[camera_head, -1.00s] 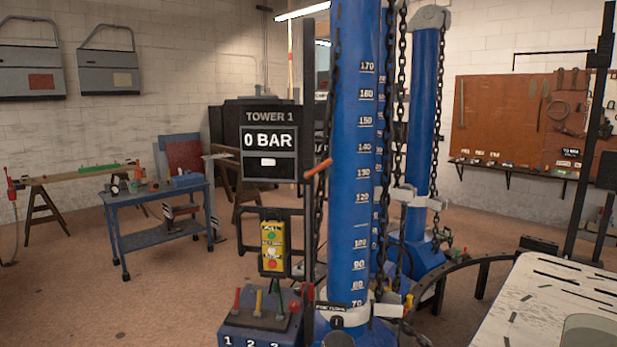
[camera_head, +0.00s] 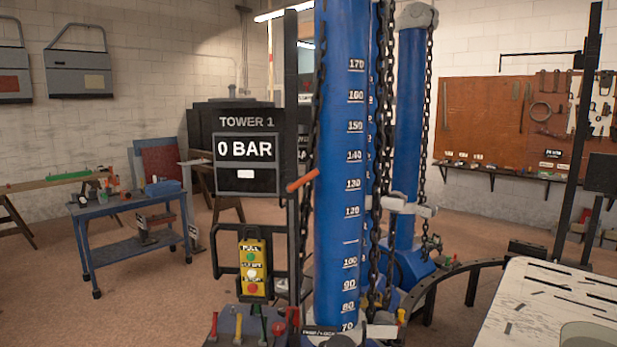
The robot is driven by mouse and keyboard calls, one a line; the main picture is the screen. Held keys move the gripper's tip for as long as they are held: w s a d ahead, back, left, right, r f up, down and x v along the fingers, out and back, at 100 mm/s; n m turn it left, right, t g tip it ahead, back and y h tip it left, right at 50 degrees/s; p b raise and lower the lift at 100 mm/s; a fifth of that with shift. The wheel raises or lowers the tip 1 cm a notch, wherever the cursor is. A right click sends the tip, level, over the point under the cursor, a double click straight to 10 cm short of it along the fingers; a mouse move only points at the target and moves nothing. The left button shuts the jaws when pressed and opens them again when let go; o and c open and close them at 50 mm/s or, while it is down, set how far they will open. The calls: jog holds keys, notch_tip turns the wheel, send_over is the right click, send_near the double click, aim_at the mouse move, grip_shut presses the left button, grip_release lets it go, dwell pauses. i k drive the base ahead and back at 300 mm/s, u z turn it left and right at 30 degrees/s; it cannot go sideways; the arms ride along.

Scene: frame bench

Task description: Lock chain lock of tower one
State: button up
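Tower one (camera_head: 337,200) is a thick blue column with white height numbers, in the middle of the head view. Black chains (camera_head: 384,150) hang along its right side, and another dark chain runs down its left edge. A collar with a yellow part (camera_head: 401,316) sits low at the column's right; I cannot tell whether this is the chain lock or how it is set. An orange handle (camera_head: 302,181) sticks out at the column's left. The "TOWER 1" display (camera_head: 246,149) reads 0 BAR. My gripper is not in view.
A yellow button box (camera_head: 252,268) and several coloured levers (camera_head: 250,325) stand left of the column. A second blue tower (camera_head: 408,130) is behind. A white slotted table (camera_head: 545,305) and curved black rail (camera_head: 440,280) bound the right. Open floor (camera_head: 150,305) lies left.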

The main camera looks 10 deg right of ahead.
aim_at(291, 187)
jog(key=i, duration=0.4)
jog(key=u, duration=0.05)
jog(key=k, duration=1.3)
jog(key=z, duration=0.15)
jog(key=i, duration=0.95)
jog(key=u, duration=0.6)
jog(key=i, duration=1)
jog(key=u, duration=0.65)
